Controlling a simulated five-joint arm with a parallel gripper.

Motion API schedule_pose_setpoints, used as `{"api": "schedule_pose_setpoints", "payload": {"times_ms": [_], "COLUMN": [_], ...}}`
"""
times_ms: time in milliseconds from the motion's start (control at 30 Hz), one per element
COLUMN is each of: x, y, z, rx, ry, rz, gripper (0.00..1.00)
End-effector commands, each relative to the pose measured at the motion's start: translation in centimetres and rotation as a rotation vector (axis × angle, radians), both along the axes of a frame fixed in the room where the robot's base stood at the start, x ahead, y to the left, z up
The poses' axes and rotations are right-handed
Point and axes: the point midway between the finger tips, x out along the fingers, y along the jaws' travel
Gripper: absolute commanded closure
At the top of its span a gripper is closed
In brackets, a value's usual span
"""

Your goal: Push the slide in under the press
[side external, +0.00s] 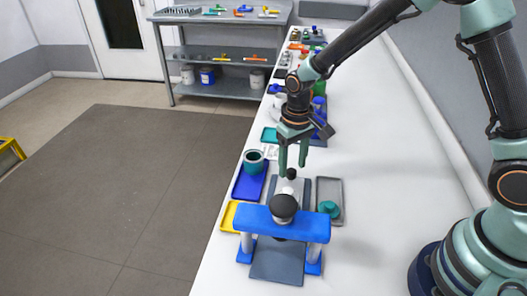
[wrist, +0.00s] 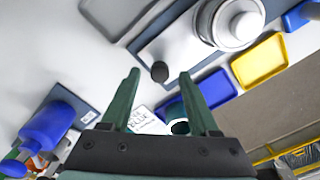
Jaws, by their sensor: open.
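The press has a blue crossbar (side external: 255,219) on pale posts, with a black-topped head (side external: 284,206) at its middle. Its grey base (side external: 276,262) lies beneath. The pale slide (side external: 290,187) lies on the far side of the crossbar and carries a black knob (side external: 291,173). In the wrist view the slide (wrist: 172,44) shows pale, with its dark knob (wrist: 160,72) at one end. My gripper (side external: 293,169) points down, open, with the knob between its fingertips in both views. Contact cannot be told. The slide's inner end is hidden behind the crossbar.
A blue tray (side external: 247,187) with a teal cup (side external: 254,167) stands left of the slide. A yellow tray (side external: 226,219) lies nearer the table's left edge. A grey tray (side external: 331,186) with a teal part (side external: 329,209) is on the right. Farther right the table is clear.

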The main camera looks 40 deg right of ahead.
Motion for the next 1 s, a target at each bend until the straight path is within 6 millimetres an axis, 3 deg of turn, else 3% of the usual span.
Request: {"api": "schedule_pose_setpoints", "payload": {"times_ms": [200, 467, 633, 1000], "x": [0.00, 0.02, 0.02, 0.02], "y": [0.00, 0.00, 0.00, 0.01], "z": [-1.40, -1.47, -1.45, -1.42], "rx": [0.000, 0.000, 0.000, 0.000], "ry": [0.000, -0.001, -0.001, -0.001], "rz": [0.000, 0.000, 0.000, 0.000], "gripper": [0.39, 0.39, 1.00, 1.00]}}
